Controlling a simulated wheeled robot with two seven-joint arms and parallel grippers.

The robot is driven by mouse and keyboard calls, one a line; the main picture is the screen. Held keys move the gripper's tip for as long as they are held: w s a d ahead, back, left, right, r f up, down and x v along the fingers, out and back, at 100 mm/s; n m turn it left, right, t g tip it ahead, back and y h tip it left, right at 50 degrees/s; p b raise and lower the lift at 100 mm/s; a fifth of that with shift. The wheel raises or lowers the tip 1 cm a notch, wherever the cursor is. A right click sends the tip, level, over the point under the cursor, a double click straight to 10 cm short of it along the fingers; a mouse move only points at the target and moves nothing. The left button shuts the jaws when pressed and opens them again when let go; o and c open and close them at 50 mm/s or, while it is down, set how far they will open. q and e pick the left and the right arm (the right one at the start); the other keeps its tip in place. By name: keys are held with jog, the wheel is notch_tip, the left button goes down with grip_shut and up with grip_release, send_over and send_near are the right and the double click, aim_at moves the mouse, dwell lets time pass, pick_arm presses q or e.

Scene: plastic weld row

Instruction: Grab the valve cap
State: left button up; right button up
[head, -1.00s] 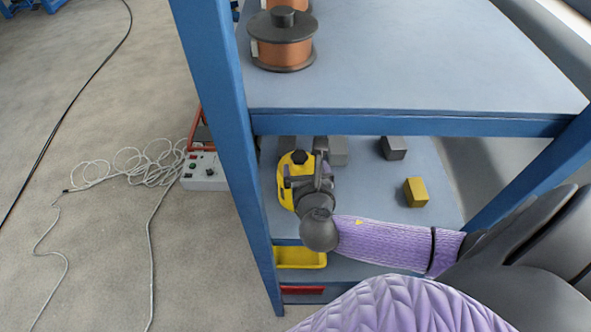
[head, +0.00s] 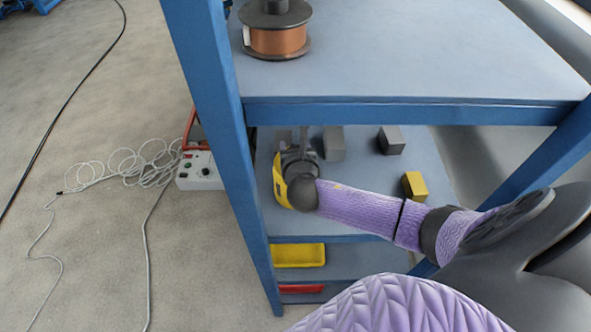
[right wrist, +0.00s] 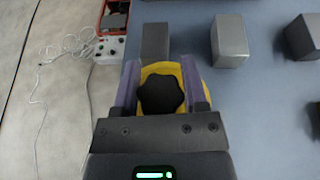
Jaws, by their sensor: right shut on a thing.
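The valve cap is a black lobed knob (right wrist: 162,94), seen from above in the right wrist view between my two fingers. A yellow round body (right wrist: 160,70) shows under and around it. In the head view the yellow body (head: 280,182) sits at the left of the middle shelf, and my right gripper hides the knob. My right gripper (head: 299,158) reaches in under the top shelf; in the right wrist view its fingers (right wrist: 161,88) stand on both sides of the knob, shut on it. My left gripper is not in view.
Grey blocks (head: 334,143) (head: 391,140) and a yellow block (head: 415,186) stand on the middle shelf (head: 365,185). The top shelf (head: 400,60) overhangs, bearing a copper wire spool (head: 277,40). A blue post (head: 215,130) rises at left. A yellow tray (head: 299,255) lies below.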

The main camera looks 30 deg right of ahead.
grip_shut()
